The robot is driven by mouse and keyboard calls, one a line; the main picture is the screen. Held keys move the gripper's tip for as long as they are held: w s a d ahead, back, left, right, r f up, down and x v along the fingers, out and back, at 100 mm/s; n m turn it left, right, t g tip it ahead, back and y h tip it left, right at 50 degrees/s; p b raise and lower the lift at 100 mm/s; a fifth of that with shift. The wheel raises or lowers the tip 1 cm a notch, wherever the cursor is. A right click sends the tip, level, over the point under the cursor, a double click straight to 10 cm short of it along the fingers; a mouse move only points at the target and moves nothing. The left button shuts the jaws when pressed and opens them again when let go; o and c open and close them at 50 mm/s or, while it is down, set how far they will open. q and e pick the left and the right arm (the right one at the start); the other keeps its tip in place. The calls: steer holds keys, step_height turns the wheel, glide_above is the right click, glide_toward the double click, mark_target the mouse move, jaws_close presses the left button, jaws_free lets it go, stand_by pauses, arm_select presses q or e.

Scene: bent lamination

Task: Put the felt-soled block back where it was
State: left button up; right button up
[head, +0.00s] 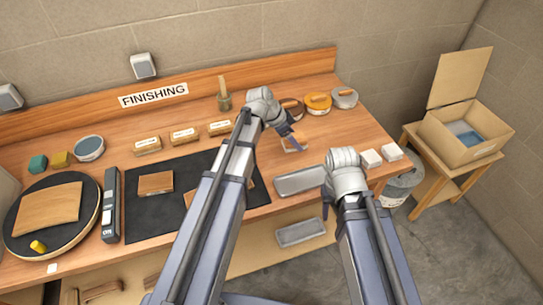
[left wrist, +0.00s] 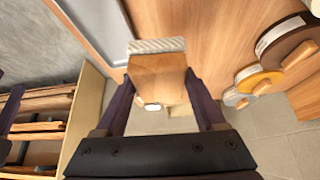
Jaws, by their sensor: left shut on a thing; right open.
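My left gripper (head: 291,138) is shut on a wooden block (head: 294,147) over the right part of the bench. In the left wrist view the block (left wrist: 158,75) sits between the two fingers. Its pale, ribbed felt sole (left wrist: 157,45) is at the end away from the palm. I cannot tell whether the sole touches the bench top. My right gripper (head: 326,204) is open and empty by the bench's front edge, beside the grey tray.
A grey metal tray (head: 299,181) lies in front of the held block. Disc-shaped rolls, including an orange one (head: 318,104), stand behind it. A black mat (head: 150,212) and labelled wooden blocks (head: 184,135) are to the left.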

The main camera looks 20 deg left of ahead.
arm_select(q)
steer(key=n, duration=0.1)
glide_above(275, 155)
steer(key=s+a, duration=0.1)
steer(key=a, duration=0.1)
step_height(275, 155, down, 10)
steer(key=b, duration=1)
steer(key=shift+s+d+f, duration=0.1)
steer(key=shift+d, duration=0.05)
steer(key=o, duration=1.3)
steer(key=shift+r, duration=0.35)
steer(key=p+v, duration=1)
steer(key=v, duration=0.1)
steer(key=shift+s+r, duration=0.3)
steer(key=shift+s, duration=0.1)
